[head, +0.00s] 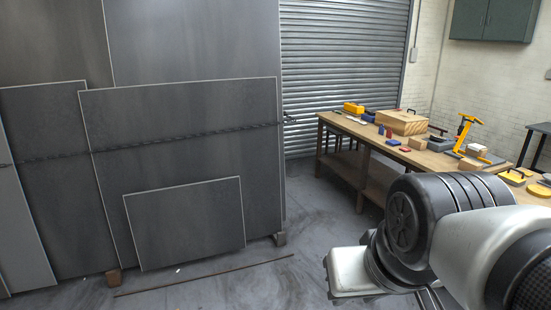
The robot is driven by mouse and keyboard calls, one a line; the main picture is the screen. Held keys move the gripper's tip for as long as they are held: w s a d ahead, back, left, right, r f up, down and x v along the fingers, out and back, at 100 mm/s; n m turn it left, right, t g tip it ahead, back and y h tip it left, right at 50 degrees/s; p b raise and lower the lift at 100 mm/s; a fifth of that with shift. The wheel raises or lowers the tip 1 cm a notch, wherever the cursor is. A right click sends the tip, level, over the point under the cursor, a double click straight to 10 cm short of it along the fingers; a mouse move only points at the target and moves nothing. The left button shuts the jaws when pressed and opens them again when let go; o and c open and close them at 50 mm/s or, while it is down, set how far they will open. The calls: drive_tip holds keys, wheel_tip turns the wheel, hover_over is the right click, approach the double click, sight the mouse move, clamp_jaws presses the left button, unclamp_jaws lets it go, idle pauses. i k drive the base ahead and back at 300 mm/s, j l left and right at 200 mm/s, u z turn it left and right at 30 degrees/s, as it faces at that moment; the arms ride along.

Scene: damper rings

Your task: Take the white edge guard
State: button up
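A very small white piece (178,270) lies on the floor in front of the small dark leaning panel (185,225), left of the picture's middle. It may be the white edge guard, but it is too small to tell its shape. No other clear edge guard shows. My arm reaches in from the right edge, with a dark round joint and white links, well to the right of the white piece. The fingers of my gripper do not show.
Large dark sheets (190,110) lean upright at left, with a dark chain or strap across them. A thin brown strip (205,275) lies on the floor before them. A wooden workbench (370,150) with tools and boxes stands at right. Floor between is clear.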

sight(476, 147)
drive_tip(key=i+l+z, duration=0.1)
drive_tip(key=i+z, duration=0.2)
drive_tip(key=z, duration=0.15)
drive_tip(key=i+z, duration=0.35)
drive_tip(key=z, duration=0.15)
drive_tip(key=i+j+z, duration=0.1)
drive_tip(key=i+z, duration=0.2)
drive_tip(key=z, duration=0.15)
drive_tip(key=i+l+z, duration=0.15)
drive_tip(key=i, duration=0.25)
drive_tip(key=i+l+z, duration=0.15)
drive_tip(key=i, duration=0.25)
drive_tip(key=i+l+z, duration=0.15)
drive_tip(key=i, duration=0.3)
drive_tip(key=i+l+u, duration=0.3)
drive_tip(key=u, duration=0.2)
drive_tip(key=i+l+u, duration=0.2)
drive_tip(key=l+u, duration=0.25)
drive_tip(key=z, duration=4.9)
